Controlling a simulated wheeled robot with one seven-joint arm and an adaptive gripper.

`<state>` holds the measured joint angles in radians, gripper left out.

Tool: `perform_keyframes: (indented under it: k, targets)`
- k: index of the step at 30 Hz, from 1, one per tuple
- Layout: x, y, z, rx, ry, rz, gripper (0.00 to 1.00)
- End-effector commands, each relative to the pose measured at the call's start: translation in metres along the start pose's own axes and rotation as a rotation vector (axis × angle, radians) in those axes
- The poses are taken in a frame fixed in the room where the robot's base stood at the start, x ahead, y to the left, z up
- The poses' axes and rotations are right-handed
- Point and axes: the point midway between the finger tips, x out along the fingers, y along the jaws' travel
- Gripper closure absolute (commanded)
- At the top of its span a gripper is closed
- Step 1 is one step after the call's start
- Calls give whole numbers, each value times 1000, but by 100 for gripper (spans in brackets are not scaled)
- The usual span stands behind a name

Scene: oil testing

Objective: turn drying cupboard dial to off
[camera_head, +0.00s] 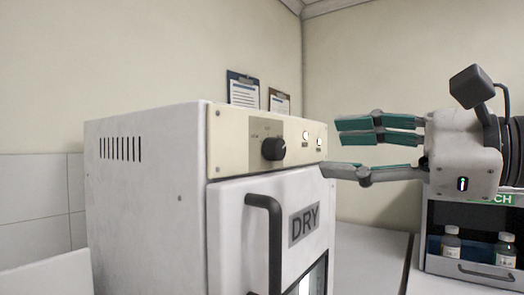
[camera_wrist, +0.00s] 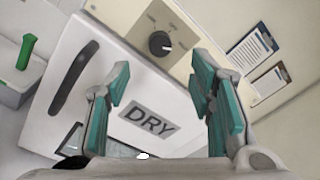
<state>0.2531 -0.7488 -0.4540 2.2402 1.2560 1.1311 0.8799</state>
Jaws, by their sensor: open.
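The drying cupboard (camera_head: 145,200) is a white box with a cream control panel and a door marked DRY. Its black dial (camera_head: 273,148) sits on the panel, with a white pointer mark, and two small lit white spots are to its right. In the wrist view the dial (camera_wrist: 160,44) is beyond the fingertips, near the top middle. My gripper (camera_head: 335,147) is open and empty, at the right of the cupboard's front in the head view, with its fingers pointing left. I see no contact with the dial.
The black door handle (camera_head: 265,240) stands out below the dial. Two clipboards (camera_head: 243,90) hang on the wall behind. A dark shelf unit (camera_head: 440,205) with bottles stands at the right under my gripper. In the wrist view a green-handled item (camera_wrist: 26,52) is at the left.

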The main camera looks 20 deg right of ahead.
Motion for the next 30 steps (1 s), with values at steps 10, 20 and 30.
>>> perform_keyframes:
  k: [10,20,30]
  targets:
    - [67,1,-1,0,1,3,51]
    - [94,0,-1,-1,1,0,51]
    - [95,0,0,-1,0,0,67]
